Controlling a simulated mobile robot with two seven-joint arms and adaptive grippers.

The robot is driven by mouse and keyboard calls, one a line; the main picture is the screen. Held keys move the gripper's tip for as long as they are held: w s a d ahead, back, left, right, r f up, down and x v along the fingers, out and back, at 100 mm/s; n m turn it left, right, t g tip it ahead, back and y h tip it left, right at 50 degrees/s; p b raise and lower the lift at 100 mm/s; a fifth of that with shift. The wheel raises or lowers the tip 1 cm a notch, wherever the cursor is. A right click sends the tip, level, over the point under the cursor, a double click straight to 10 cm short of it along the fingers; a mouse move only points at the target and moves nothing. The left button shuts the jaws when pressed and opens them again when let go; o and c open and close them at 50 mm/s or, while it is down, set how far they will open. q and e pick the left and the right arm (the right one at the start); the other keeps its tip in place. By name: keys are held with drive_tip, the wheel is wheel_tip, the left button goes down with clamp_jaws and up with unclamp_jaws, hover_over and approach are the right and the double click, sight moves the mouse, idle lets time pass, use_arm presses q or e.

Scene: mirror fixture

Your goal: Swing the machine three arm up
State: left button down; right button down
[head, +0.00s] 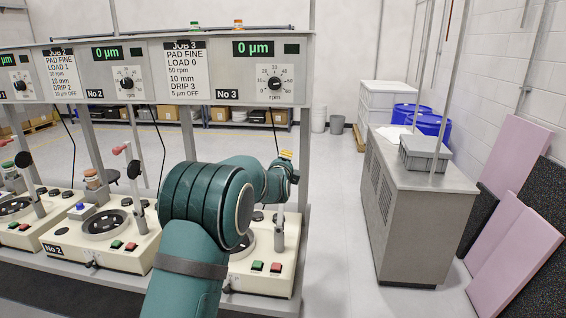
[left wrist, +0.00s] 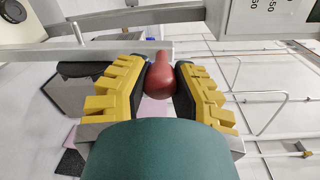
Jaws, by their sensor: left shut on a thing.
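Machine three (head: 263,283) is a cream bench machine with a green and a red button, under the No 3 panel (head: 266,70). Its grey upright post (head: 279,230) shows beside my arm; the rest of its swing arm is mostly hidden in the head view. My left gripper (head: 287,160) is above the machine, at the post's upper end. In the left wrist view its yellow-and-black fingers (left wrist: 161,88) are shut on a red knob (left wrist: 160,72), next to a grey bar (left wrist: 110,53). My right gripper is in neither view.
Machine two (head: 120,250), with its own red-knobbed arm (head: 134,168), stands to the left. The frame upright (head: 302,190) is close to the right of my gripper. A grey cabinet (head: 400,225) stands farther right, with open floor between.

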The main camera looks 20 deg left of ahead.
use_arm(q)
drive_tip(key=c, duration=0.7)
unclamp_jaws()
drive_tip(key=shift+w+d, duration=0.15)
drive_tip(key=shift+d, duration=0.3)
drive_tip(key=shift+a, duration=0.2)
drive_tip(key=v, duration=1.2)
drive_tip(key=shift+d, duration=0.1)
drive_tip(key=shift+f, duration=0.15)
